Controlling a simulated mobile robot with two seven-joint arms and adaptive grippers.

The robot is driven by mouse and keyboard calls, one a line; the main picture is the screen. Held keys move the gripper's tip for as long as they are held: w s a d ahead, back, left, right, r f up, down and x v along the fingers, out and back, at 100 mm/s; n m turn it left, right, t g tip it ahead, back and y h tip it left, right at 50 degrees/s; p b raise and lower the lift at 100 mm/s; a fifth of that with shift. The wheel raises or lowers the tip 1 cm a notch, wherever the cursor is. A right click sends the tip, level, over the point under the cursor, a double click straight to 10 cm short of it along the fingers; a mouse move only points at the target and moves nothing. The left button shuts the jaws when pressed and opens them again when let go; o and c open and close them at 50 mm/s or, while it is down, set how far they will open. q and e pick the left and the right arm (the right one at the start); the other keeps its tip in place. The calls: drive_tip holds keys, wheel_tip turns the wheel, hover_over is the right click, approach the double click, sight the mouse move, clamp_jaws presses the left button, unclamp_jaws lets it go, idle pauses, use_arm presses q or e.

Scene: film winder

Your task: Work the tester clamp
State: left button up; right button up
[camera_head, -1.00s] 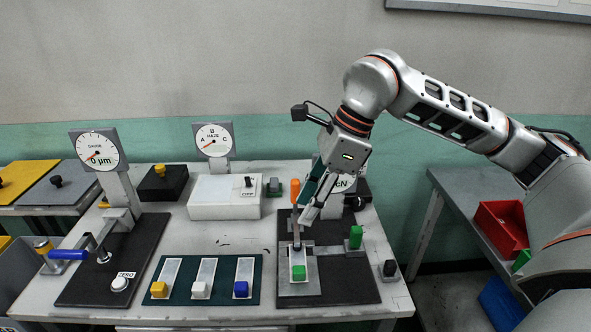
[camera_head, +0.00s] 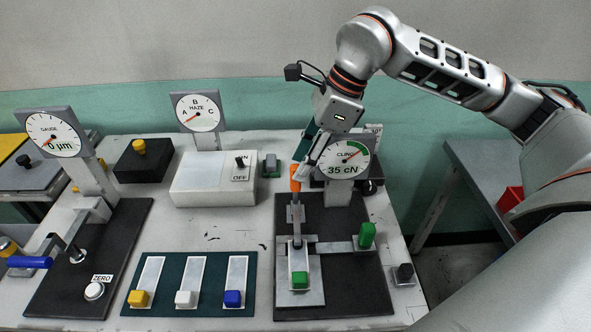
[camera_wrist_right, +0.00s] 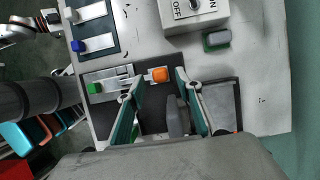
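The tester is a black base (camera_head: 345,290) with a round dial (camera_head: 345,158) reading 35 cN at its back. Its clamp lever has a grey shaft (camera_head: 297,228) and an orange grip (camera_head: 295,178) at the far end. A green block (camera_head: 300,280) sits on the grey plate at the lever's near end. My right gripper (camera_head: 302,168) is beside the orange grip. In the right wrist view its two fingers (camera_wrist_right: 161,80) are apart, and the orange grip (camera_wrist_right: 160,74) shows between their tips with gaps on both sides. My left gripper is out of view.
A second green knob (camera_head: 367,235) stands right of the lever. A teal tray (camera_head: 210,300) with yellow, white and blue pieces lies to the left. The gauge stand (camera_head: 100,250) is far left.

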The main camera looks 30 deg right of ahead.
sight(296, 185)
drive_tip(key=x, duration=0.2)
drive_tip(key=shift+w+f, duration=0.1)
drive_tip(key=shift+f, duration=0.2)
drive_tip(key=shift+w+a+f, duration=0.15)
drive_tip(key=shift+a+f, duration=0.15)
drive_tip(key=shift+f, duration=0.3)
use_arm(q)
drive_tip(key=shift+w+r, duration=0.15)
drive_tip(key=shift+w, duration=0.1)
use_arm(e)
clamp_jaws()
